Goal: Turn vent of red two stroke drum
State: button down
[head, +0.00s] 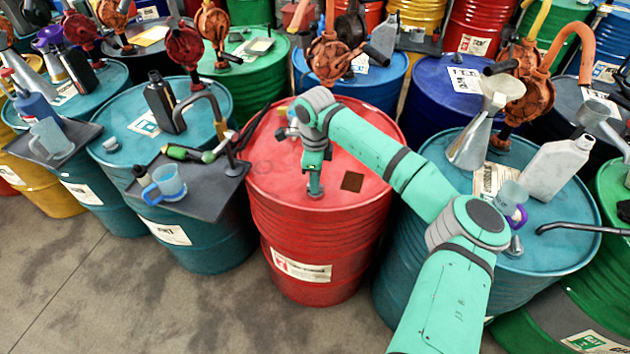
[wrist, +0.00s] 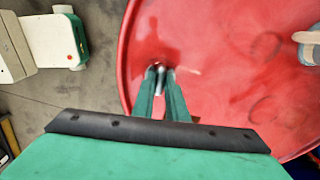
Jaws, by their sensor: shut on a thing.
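The red drum (head: 300,235) stands upright in the middle of the head view, with a white label on its lower front. Its red top (wrist: 225,60) fills much of the wrist view. My gripper (head: 315,190) points down at the front part of the drum top, near the rim. In the wrist view my gripper (wrist: 160,88) is shut on a small metallic fitting, the vent (wrist: 160,68), which shows only in part between the green fingers. The rest of the vent is hidden by the fingers.
Teal drums flank the red one: the left carries a dark tray (head: 195,185) with a blue mug (head: 166,183), the right a metal funnel (head: 478,135) and a grey jug (head: 556,167). A dark square patch (head: 352,181) marks the red top. Concrete floor is clear in front.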

jog(key=m, duration=0.4)
jog(key=shift+m, duration=0.3)
jog(key=m, duration=0.4)
jog(key=shift+m, duration=0.3)
jog(key=m, duration=0.4)
jog(key=shift+m, duration=2.1)
jog(key=c, duration=1.8)
grip_release()
jog(key=shift+o, duration=0.2)
jog(key=shift+r, duration=0.1)
